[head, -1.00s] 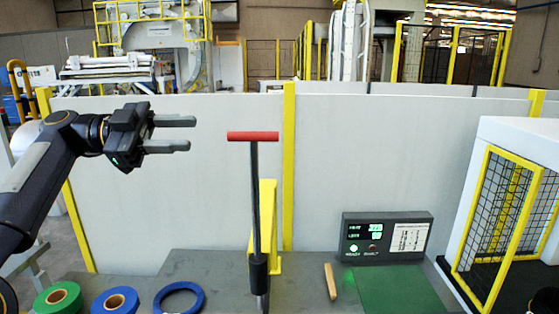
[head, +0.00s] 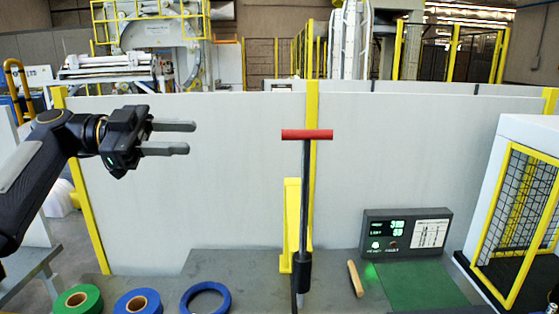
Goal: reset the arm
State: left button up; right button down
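My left gripper (head: 190,138) is raised at the left of the head view, in front of the white panel. Its two grey fingers point right and stand apart with nothing between them. It is well above the table and to the left of the red-handled tool, touching nothing. My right arm and gripper do not show.
A tool with a red crossbar (head: 307,134) stands upright beside a yellow bracket (head: 291,225). Green tape (head: 78,299), blue tape (head: 137,302) and a blue ring (head: 205,298) lie front left. A display box (head: 405,233), wooden stick (head: 355,279) and green mat (head: 425,287) are at right.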

pick_arm(q)
jog(key=s+a+f+n+t+y, duration=0.1)
jog(key=s+f+n+y, duration=0.3)
jog(key=s+f+n, duration=0.4)
jog(key=s+a+f+n+t+y, duration=0.1)
jog(key=s+f+n+y, duration=0.4)
jog(key=f, duration=1.2)
jog(key=s+a+f+n+t+y, duration=0.1)
jog(key=s+f+n+t+y, duration=0.2)
jog(key=s+f+n, duration=0.9)
jog(key=shift+s+a+f+y, duration=0.15)
jog(key=shift+s+a+y, duration=0.3)
jog(key=shift+y, duration=0.35)
jog(key=shift+d, duration=0.1)
